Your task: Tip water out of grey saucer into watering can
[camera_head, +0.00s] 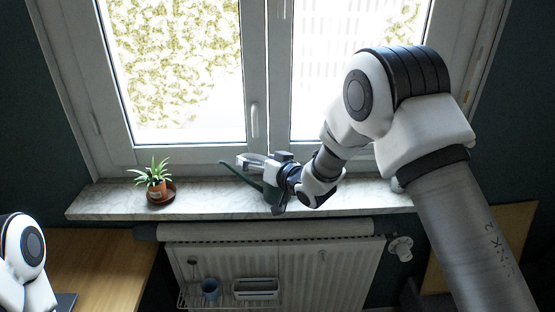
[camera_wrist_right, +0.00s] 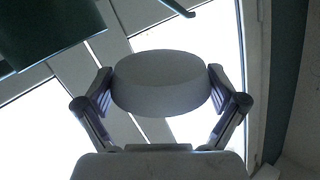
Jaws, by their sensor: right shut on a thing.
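My right gripper (camera_head: 262,163) is above the windowsill, shut on the grey saucer (camera_wrist_right: 160,82). In the right wrist view the two fingers (camera_wrist_right: 160,95) clasp the saucer from opposite sides. The saucer looks tilted there, and I cannot see any water in it. The dark green watering can (camera_head: 271,196) stands on the sill under my right gripper, partly hidden by it, with its spout reaching up to the left. Part of the can also shows at the upper left of the right wrist view (camera_wrist_right: 40,30). My left arm shows at the lower left, but its gripper is out of view.
A potted plant (camera_head: 155,180) stands in a brown saucer (camera_head: 168,196) on the left of the marble sill (camera_head: 110,203). The window is close behind. Below are a radiator (camera_head: 330,265), a rack with a blue cup (camera_head: 210,289), and a wooden surface (camera_head: 110,262).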

